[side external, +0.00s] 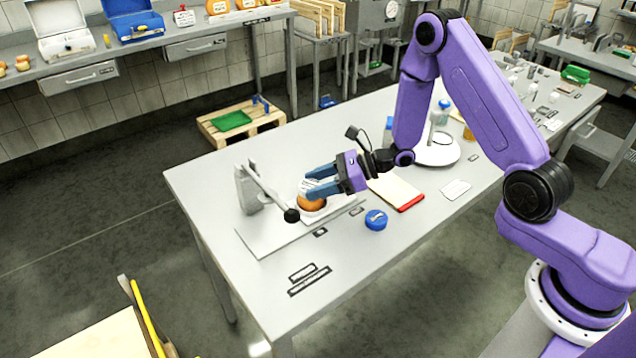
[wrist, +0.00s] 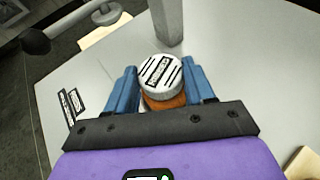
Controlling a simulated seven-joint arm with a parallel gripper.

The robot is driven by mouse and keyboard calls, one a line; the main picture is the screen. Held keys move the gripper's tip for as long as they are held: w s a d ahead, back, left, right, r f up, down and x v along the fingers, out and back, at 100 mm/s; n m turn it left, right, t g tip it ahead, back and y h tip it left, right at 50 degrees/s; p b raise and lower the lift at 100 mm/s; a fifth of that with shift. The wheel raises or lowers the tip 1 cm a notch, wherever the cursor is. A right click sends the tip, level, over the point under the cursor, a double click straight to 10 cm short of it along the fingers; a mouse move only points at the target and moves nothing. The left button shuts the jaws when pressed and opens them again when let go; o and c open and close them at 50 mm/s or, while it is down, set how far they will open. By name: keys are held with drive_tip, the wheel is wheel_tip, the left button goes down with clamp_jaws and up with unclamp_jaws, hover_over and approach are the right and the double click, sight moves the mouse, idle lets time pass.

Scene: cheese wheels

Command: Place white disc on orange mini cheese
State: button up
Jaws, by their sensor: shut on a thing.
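The white disc (wrist: 160,72), with black stripes and a label on top, sits between the blue fingers of my gripper (wrist: 162,84) in the wrist view. In the side view the disc (side external: 308,185) shows at the fingertips, partly hidden by them. My gripper (side external: 318,183) is shut on the disc. The orange mini cheese (side external: 312,204) is directly below it, in a white holder on the press's pale base plate; it also shows under the disc in the wrist view (wrist: 166,103). I cannot tell whether disc and cheese touch.
A grey press (side external: 246,190) with a black-knobbed lever (side external: 291,215) stands close to the left of the cheese. A blue lid (side external: 376,220) and a notebook with a red edge (side external: 396,190) lie to the right. The table front is mostly clear.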

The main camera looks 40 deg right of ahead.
drive_tip(key=shift+f, duration=0.15)
drive_tip(key=o, duration=1)
drive_tip(key=shift+s+d+r, duration=0.1)
drive_tip(key=shift+d+r, duration=0.1)
drive_tip(key=v, duration=1.1)
drive_tip(key=shift+s+d+r, duration=0.15)
drive_tip(key=shift+d, duration=0.05)
